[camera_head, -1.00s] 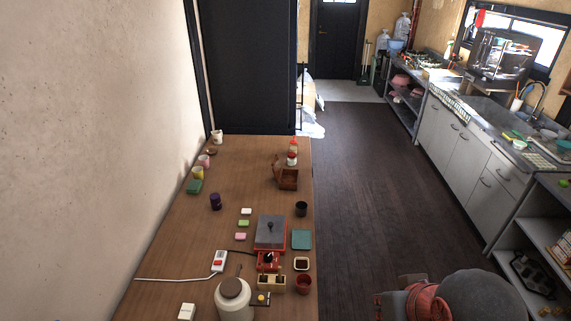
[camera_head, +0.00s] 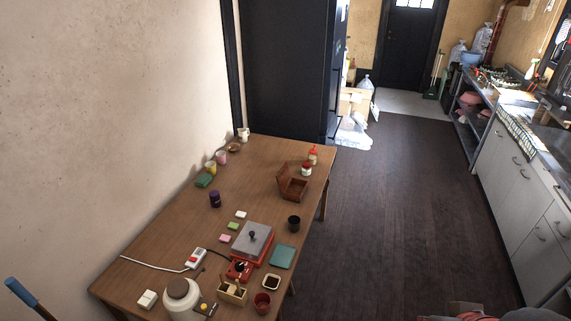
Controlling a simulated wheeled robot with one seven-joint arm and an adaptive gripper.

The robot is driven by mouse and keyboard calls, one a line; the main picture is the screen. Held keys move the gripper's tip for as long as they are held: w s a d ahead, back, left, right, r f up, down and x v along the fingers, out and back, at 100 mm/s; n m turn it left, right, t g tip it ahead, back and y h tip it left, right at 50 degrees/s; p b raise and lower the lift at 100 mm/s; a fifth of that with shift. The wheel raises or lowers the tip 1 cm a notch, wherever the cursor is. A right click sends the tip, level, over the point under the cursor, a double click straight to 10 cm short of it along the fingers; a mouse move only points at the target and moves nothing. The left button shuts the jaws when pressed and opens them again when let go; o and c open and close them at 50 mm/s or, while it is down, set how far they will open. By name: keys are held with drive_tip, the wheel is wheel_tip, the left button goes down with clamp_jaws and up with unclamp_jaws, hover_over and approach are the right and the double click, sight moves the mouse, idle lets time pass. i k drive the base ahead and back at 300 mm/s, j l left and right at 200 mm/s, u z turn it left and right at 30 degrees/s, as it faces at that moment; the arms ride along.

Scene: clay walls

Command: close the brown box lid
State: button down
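The brown box (camera_head: 293,189) stands near the right edge of the wooden table, towards its far end. Its lid (camera_head: 282,175) is open and tilted up at the box's left side, and the inside of the box shows. My gripper is not in view. Only a small piece of my arm shows at the bottom right edge of the picture, well away from the box.
The dark floor (camera_head: 400,220) right of the table is clear.

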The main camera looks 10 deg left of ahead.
sight(283, 176)
drive_tip(key=i+l, duration=0.25)
drive_tip(key=i, duration=0.3)
drive_tip(key=i+l+u, duration=0.1)
drive_tip(key=i, duration=0.4)
drive_tip(key=i+l, duration=0.4)
drive_tip(key=i+j, duration=0.3)
drive_tip(key=i, duration=0.15)
drive_tip(key=i+j+u, duration=0.1)
drive_tip(key=i+j, duration=0.2)
drive_tip(key=i, duration=0.15)
drive_tip(key=i+j+u, duration=0.1)
drive_tip(key=i+j, duration=0.2)
drive_tip(key=i, duration=0.15)
